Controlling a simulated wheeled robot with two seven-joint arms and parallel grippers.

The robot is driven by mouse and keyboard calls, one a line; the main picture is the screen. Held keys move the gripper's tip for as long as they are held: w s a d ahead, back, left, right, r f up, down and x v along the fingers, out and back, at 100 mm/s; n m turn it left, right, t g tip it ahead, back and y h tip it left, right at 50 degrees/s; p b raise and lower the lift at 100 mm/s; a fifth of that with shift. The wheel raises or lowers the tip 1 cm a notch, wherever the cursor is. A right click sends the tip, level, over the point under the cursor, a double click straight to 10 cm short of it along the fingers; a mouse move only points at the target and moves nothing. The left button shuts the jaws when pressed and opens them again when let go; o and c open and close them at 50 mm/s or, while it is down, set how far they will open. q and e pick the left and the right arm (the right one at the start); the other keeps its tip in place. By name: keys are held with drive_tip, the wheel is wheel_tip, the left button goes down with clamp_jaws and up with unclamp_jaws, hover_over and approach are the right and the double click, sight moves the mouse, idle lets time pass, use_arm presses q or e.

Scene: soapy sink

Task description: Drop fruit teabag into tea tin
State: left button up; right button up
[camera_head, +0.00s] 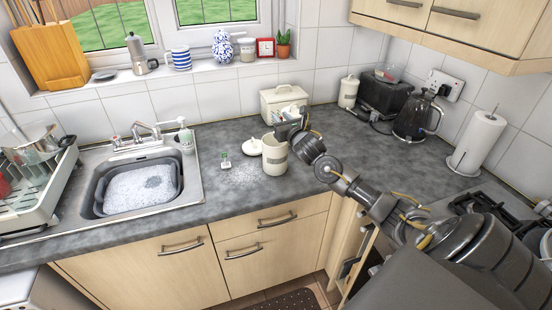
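A cream tea tin (275,159) stands upright on the grey worktop, with its top open. A white lid (253,148) lies on the worktop just left of it. My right gripper (284,131) is over the tin's mouth, close to the rim; its fingers are too small and dark to tell whether they are open or shut, or hold anything. A small white item with a green tag (225,160), perhaps a teabag, is on the worktop left of the tin, among pale specks. No fruit teabag can be made out for sure. My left gripper is not in view.
A cream bin-like box (283,101) stands behind my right gripper. A soapy sink (140,190) with a tap (145,131) is at left. A toaster (383,97), kettle (416,117) and paper roll (478,140) stand at right. The front worktop is clear.

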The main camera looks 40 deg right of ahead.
drive_tip(key=o, duration=0.3)
drive_tip(key=shift+b+v, duration=2.2)
drive_tip(key=shift+v, duration=3.25)
